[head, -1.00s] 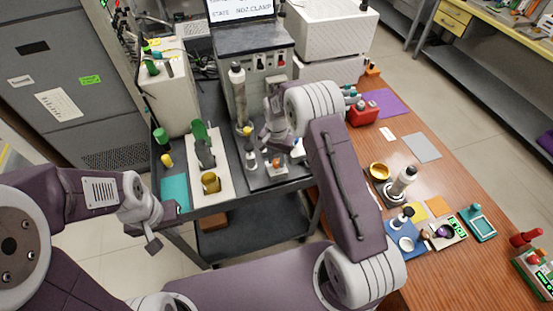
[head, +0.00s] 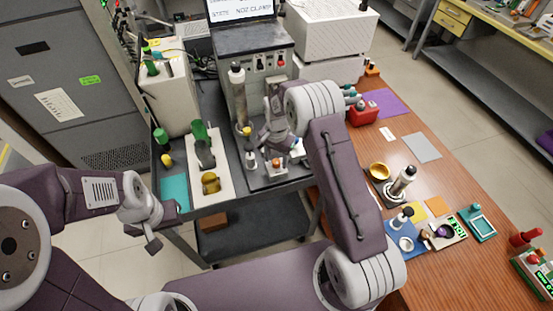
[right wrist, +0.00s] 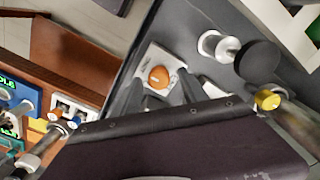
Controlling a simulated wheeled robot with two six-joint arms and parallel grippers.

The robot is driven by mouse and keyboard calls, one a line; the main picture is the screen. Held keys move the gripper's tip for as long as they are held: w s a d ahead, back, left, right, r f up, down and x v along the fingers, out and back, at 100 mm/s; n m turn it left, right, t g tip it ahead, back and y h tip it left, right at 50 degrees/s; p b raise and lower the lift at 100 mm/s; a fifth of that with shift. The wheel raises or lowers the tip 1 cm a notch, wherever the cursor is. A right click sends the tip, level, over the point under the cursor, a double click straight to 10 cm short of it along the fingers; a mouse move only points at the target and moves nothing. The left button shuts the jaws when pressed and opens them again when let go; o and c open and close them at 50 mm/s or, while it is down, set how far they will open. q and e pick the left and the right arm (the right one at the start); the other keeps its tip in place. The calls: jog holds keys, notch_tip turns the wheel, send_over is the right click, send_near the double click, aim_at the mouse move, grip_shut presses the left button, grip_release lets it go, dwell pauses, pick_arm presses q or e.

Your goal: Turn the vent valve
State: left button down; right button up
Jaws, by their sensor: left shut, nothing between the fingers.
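A small orange knob with a pale mark, likely the vent valve (head: 276,163), sits on a light plate on the dark cart top. It also shows in the right wrist view (right wrist: 158,77), uncovered. My right gripper (head: 267,143) is above and close beside it, pointing down. In the right wrist view its two grey fingers (right wrist: 170,96) are apart, with the knob just past their tips and nothing between them. Whether a finger touches it, I cannot tell. My left gripper (head: 155,243) is shut and empty, in front of the cart's left corner.
A white strip (head: 224,177) with green and brass fittings (head: 211,183) lies left of the knob. A tall grey cylinder (head: 238,95) stands behind. A black round knob (right wrist: 256,61) is close by in the right wrist view. The wooden table (head: 345,160) is at right.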

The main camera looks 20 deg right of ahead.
aim_at(277, 161)
notch_tip(277, 161, up, 9)
jog(key=shift+f+b, duration=0.2)
jog(key=shift+b, duration=0.45)
jog(key=shift+r, duration=0.2)
